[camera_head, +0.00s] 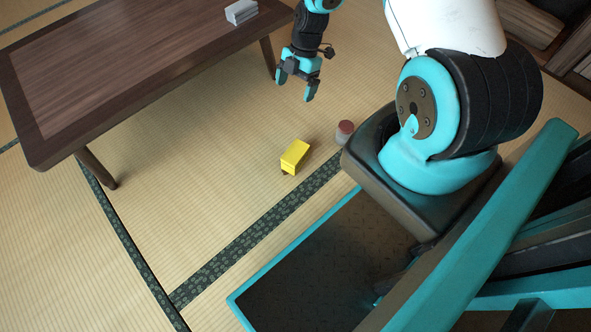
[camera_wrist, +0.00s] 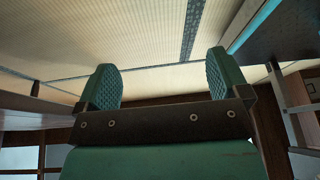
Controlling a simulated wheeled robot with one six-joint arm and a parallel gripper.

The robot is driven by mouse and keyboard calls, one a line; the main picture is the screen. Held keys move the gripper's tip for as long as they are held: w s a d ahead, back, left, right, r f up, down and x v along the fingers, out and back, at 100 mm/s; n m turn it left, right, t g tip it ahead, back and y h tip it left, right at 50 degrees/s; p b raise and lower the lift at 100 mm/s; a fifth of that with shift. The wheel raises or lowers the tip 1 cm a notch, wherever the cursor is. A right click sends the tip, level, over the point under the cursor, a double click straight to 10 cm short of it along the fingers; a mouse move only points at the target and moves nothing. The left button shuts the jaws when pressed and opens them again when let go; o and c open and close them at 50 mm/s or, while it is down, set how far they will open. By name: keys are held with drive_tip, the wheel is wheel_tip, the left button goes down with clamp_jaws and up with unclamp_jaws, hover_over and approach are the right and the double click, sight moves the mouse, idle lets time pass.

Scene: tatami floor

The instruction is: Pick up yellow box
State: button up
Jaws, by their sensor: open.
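The yellow box (camera_head: 295,155) lies on the tatami floor in the head view, close to a dark green tatami border. My gripper (camera_head: 295,92) hangs above the floor, apart from the box and farther back in the picture. It is open and empty. The yellow box does not show in the wrist view.
A small reddish round can (camera_head: 345,131) stands right of the box, near my base. A low wooden table (camera_head: 120,65) stands at the left with a pale grey block (camera_head: 241,12) on it. The floor left of the box is clear.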

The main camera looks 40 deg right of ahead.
drive_tip(key=n+b, duration=0.2)
drive_tip(key=b, duration=0.2)
approach(297, 150)
drive_tip(key=b+x, duration=0.5)
drive_tip(key=x, duration=0.1)
drive_tip(key=shift+s, duration=0.1)
drive_tip(key=b+x, duration=0.5)
drive_tip(key=x, duration=0.1)
drive_tip(key=shift+a+f, duration=0.1)
drive_tip(key=shift+c, duration=0.2)
drive_tip(key=c, duration=1)
